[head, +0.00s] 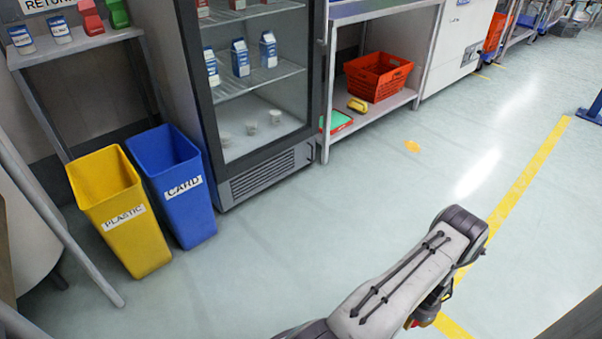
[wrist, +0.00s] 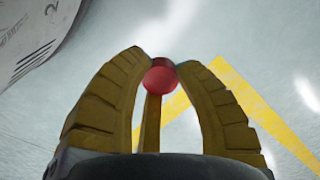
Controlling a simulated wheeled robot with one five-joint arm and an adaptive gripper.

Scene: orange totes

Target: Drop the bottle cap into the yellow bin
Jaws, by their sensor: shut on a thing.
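My gripper (wrist: 162,68) is shut on a small round red bottle cap (wrist: 160,80), held between the fingertips above the floor in the wrist view. In the head view my arm reaches out at the lower right, and the gripper is mostly hidden beneath the arm. The yellow bin (head: 124,215), labelled PLASTIC, stands on the floor at the left of the head view, open at the top. My gripper is far to the right of it and not over it.
A blue bin (head: 190,205) labelled CARD stands right beside the yellow bin. Behind are a fridge (head: 262,183) with cartons, a side table (head: 75,45) and a bench with an orange tote (head: 378,78). The floor (head: 270,255) between the bins and my arm is clear.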

